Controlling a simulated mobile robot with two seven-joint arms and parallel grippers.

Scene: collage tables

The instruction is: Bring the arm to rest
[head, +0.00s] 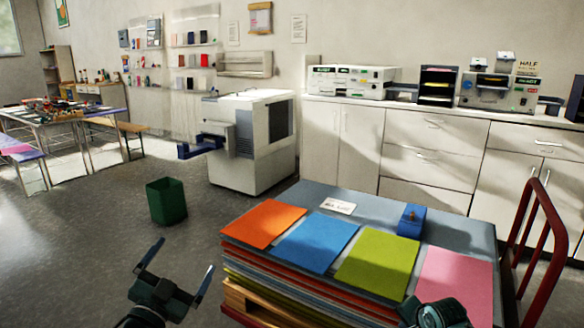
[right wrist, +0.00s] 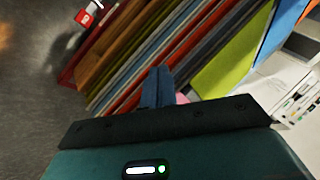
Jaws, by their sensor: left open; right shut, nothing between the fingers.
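My left gripper (head: 174,282) is open and empty in the lower left of the head view, above the floor and left of the paper stack. My right arm shows at the lower right of the head view, in front of the pink sheet; its fingers are hidden there. In the right wrist view my right gripper (right wrist: 158,88) has its fingers together with nothing between them. It points at the side of the coloured paper stack (right wrist: 165,40). I cannot tell whether it touches the stack.
Orange (head: 264,224), blue (head: 317,243), green (head: 378,259) and pink (head: 455,285) sheets lie on the stack, with a small blue box (head: 411,221) behind. A red cart handle (head: 548,240) stands at right. A green bin (head: 166,201) stands on open floor.

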